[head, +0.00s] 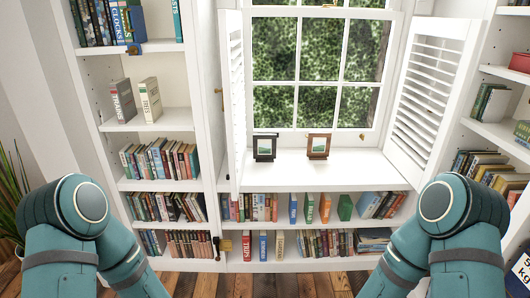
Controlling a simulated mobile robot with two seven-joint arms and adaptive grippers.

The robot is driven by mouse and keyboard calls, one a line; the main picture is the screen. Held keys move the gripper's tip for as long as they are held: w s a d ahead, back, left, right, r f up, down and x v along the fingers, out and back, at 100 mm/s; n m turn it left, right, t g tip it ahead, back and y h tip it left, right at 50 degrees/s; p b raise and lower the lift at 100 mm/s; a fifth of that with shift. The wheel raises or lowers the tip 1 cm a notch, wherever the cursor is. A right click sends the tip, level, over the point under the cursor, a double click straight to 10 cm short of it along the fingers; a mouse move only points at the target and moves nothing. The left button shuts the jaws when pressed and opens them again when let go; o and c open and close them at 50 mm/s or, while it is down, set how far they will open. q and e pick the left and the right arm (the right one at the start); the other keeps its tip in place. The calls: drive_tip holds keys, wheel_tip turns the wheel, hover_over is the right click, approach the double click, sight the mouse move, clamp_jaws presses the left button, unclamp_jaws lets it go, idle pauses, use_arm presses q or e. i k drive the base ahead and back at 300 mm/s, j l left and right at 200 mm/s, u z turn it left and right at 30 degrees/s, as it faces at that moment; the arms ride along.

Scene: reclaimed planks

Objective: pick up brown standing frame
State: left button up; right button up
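My two teal arms come in from the lower left and lower right, and both are well short of the ledge. Neither gripper shows; both are outside the picture.
White louvred shutters stand folded open, the left one (236,100) and the right one (425,100), flanking the window (310,62). Bookshelves full of books (160,162) line both sides and run below the ledge. A plant (12,190) stands far left. The ledge around the frames is clear.

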sight(319, 145)
drive_tip(key=i+l, duration=0.35)
drive_tip(key=i, duration=0.15)
drive_tip(key=i+l, duration=0.35)
drive_tip(key=i, duration=0.15)
